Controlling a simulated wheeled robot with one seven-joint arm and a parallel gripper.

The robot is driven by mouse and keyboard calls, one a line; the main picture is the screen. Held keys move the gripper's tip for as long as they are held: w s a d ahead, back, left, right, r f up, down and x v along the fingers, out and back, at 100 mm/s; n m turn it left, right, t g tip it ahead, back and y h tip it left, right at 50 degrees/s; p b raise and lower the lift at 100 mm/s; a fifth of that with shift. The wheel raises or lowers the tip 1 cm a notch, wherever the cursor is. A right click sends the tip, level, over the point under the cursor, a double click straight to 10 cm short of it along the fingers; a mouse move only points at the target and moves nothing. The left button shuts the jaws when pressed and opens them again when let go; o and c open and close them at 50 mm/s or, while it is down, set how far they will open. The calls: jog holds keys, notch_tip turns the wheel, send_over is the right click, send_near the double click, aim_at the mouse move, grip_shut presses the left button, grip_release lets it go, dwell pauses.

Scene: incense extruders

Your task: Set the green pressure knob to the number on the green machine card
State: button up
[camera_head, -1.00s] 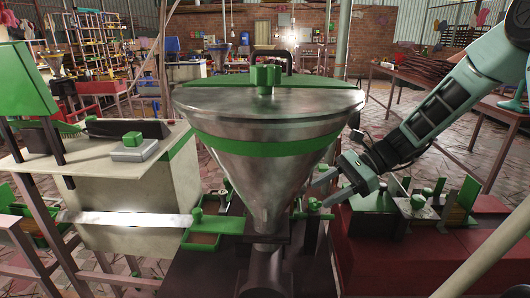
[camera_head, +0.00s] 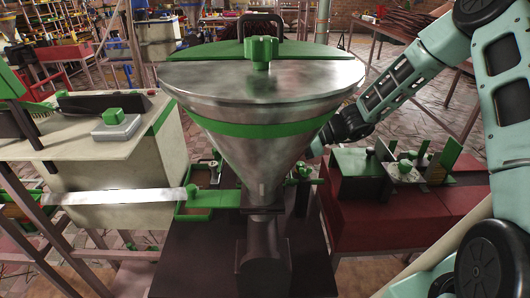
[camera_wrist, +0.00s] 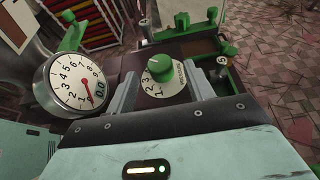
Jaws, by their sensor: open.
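In the wrist view, a green knob (camera_wrist: 159,64) sits on a round white dial (camera_wrist: 160,80) with numbers and a printed word along its edge. My gripper (camera_wrist: 162,72) is open, with one finger on each side of the dial in the picture; whether either touches the knob I cannot tell. A small white label (camera_wrist: 222,60) reads 5 beside a green part; whether it is the machine card is unclear. In the head view, my fingers are hidden behind the steel hopper (camera_head: 255,150).
A pressure gauge (camera_wrist: 70,84) with a red needle and a 0.0 readout stands left of my gripper in the wrist view. A red bench (camera_head: 400,208) with green-trimmed parts is right of the hopper. A pale cabinet (camera_head: 105,180) stands left.

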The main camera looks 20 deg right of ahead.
jog(key=shift+x, duration=2.35)
jog(key=c, duration=1)
